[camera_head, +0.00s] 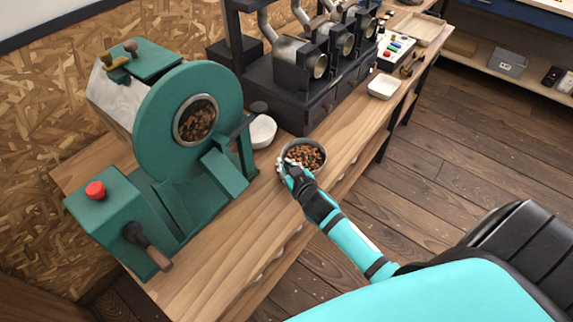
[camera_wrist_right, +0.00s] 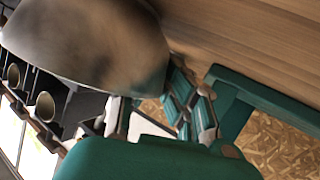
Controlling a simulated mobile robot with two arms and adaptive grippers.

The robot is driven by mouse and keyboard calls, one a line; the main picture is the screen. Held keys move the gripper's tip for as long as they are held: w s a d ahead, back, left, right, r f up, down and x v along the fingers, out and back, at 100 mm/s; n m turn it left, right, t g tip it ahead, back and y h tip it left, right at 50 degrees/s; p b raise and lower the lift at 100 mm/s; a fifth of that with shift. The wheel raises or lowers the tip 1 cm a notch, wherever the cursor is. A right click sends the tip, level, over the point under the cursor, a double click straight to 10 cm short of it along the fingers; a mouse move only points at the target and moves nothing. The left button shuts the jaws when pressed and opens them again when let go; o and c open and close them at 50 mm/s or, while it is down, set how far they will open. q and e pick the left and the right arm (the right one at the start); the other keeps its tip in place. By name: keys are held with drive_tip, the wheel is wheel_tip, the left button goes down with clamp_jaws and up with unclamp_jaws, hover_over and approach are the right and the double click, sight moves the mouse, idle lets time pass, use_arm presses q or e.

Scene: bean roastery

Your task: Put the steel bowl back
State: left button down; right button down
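The steel bowl (camera_head: 320,168) stands out near the front edge of the wooden bench, with brown beans in it. In the right wrist view its grey outer wall (camera_wrist_right: 90,40) fills the upper left. My right gripper (camera_head: 287,168) is at the bowl's near left side, with its fingers at the wall or rim. In the right wrist view the fingers (camera_wrist_right: 185,115) are close beside the bowl. Whether they are closed on it, and whether the bowl rests on the bench, I cannot tell. My left gripper is not in view.
The green roaster (camera_head: 150,130) stands left of the bowl. A white square dish (camera_head: 383,86) is farther right. Bare bench (camera_head: 240,225) lies in front of the roaster.

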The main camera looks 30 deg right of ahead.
drive_tip(key=shift+f, duration=0.15)
drive_tip(key=c, duration=1.5)
unclamp_jaws()
drive_tip(key=shift+r, duration=0.2)
drive_tip(key=b+v, duration=0.1)
drive_tip(key=v, duration=1.1)
drive_tip(key=shift+f, duration=0.1)
drive_tip(key=shift+s+a, duration=0.1)
